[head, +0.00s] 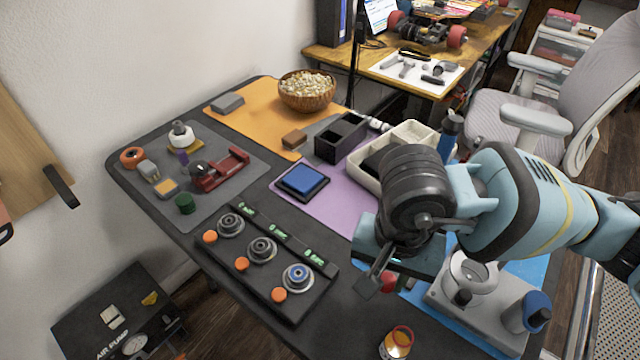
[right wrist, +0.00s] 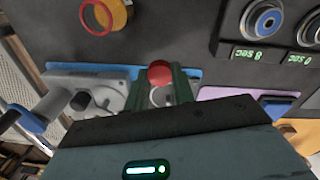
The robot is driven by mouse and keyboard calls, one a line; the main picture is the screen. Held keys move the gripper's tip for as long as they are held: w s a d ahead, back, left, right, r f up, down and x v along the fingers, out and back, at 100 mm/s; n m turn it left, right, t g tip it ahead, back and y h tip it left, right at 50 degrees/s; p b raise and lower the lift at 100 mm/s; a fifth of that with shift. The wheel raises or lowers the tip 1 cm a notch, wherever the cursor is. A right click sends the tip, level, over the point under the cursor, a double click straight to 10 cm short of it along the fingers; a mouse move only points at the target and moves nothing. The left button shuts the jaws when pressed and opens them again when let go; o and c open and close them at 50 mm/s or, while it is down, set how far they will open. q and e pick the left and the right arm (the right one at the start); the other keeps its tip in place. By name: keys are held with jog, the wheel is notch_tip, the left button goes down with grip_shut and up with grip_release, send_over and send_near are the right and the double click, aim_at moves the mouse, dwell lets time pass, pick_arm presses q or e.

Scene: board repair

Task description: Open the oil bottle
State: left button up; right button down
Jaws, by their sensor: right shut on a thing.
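A small amber bottle with a red-orange ring at its top (head: 397,343) stands near the front edge of the dark table. In the right wrist view the bottle (right wrist: 107,16) is at the top left, apart from the fingers. My right gripper (head: 378,282) is above the table, up and left of the bottle in the head view. Its green fingers (right wrist: 160,80) are shut on a small round red piece (right wrist: 160,72), which looks like a cap. The red piece also shows in the head view (head: 389,281). My left gripper is not in view.
A grey device with a round cup (head: 440,292) stands right of the gripper. A black panel with several dials (head: 285,305) lies to the left. A blue pad (head: 302,181), a white tray (head: 365,176) and a popcorn bowl (head: 307,90) are farther back.

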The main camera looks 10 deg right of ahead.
jog(key=s+a+m, duration=0.1)
jog(key=s+a+f+m, duration=0.1)
jog(key=s+a+m, duration=0.1)
jog(key=shift+a+f+b, duration=0.25)
jog(key=shift+f+b, duration=0.05)
jog(key=shift+f, duration=0.1)
jog(key=shift+w, duration=0.1)
send_over(330, 244)
jog(key=shift+f, duration=2.5)
jog(key=shift+f, duration=0.2)
jog(key=c, duration=1.2)
grip_release()
jog(key=shift+r, duration=0.15)
